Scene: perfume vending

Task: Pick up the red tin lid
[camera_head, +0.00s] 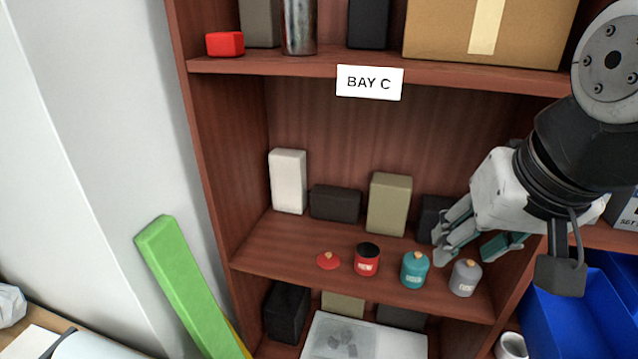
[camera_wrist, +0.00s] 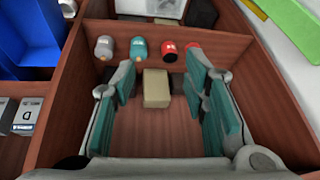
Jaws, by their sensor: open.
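The red tin lid (camera_head: 328,261) lies flat on the middle shelf, a small red disc with a tan knob. It is just left of the red tin (camera_head: 367,262), which stands upright with a dark top and no lid on it. A teal tin (camera_head: 414,271) and a grey tin (camera_head: 465,279) stand to the right, each with a tan knob on top. My gripper (camera_head: 472,243) is open and empty, above and behind the grey tin, well right of the lid. In the wrist view the red tin (camera_wrist: 169,53) shows beyond the fingers; a red patch beside it is partly hidden by one finger.
A white box (camera_head: 288,182), a dark box (camera_head: 335,203) and an olive box (camera_head: 389,204) stand at the back of this shelf. The shelf's left wall and the BAY C board (camera_head: 369,82) above bound it. Blue bins (camera_head: 575,320) are at right; a green bar (camera_head: 185,285) leans at left.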

